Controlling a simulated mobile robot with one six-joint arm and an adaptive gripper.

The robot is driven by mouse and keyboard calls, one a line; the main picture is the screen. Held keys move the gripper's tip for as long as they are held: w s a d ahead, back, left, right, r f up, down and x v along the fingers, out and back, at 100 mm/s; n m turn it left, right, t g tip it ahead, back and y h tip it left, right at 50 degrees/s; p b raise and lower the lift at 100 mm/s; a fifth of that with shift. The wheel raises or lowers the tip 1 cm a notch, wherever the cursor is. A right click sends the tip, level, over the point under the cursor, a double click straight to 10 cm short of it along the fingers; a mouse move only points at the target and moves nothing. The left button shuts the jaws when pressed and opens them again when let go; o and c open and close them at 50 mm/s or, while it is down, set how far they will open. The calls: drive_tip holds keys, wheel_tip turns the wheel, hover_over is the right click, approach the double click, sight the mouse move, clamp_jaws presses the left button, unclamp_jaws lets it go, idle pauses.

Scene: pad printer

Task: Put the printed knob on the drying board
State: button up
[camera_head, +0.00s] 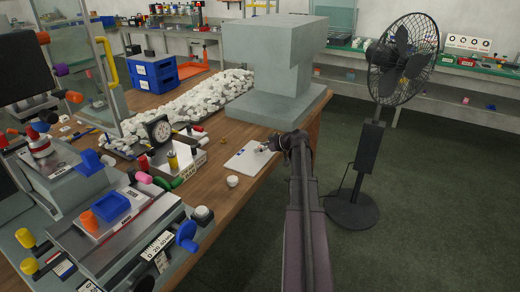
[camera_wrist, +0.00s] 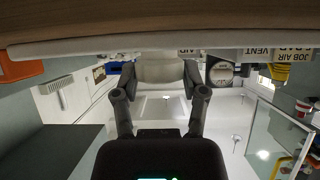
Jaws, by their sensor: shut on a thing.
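My gripper (camera_head: 268,146) reaches over the right edge of the wooden table, at the drying board. The drying board (camera_head: 243,161) is a flat white plate lying on the table. In the wrist view, which looks upside down, my gripper (camera_wrist: 160,78) is shut on a pale cream knob (camera_wrist: 160,68), one finger on each side. The knob is close to the white board edge (camera_wrist: 95,42); I cannot tell whether they touch. Its printed face is not visible. Another whitish knob (camera_head: 232,181) sits on the table in front of the board.
The pad printer (camera_head: 110,215) with coloured handles fills the left. A large grey block-like machine (camera_head: 275,70) stands behind the board. A black fan (camera_head: 385,110) stands right of the table.

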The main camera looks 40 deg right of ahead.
drive_tip(key=o, duration=0.8)
drive_tip(key=shift+r, duration=0.15)
drive_tip(key=shift+s+d+r+p, duration=0.1)
drive_tip(key=shift+s+r+p, duration=0.1)
drive_tip(key=shift+p, duration=0.15)
drive_tip(key=p+v, duration=0.5)
drive_tip(key=v, duration=0.6)
drive_tip(key=shift+s, duration=0.3)
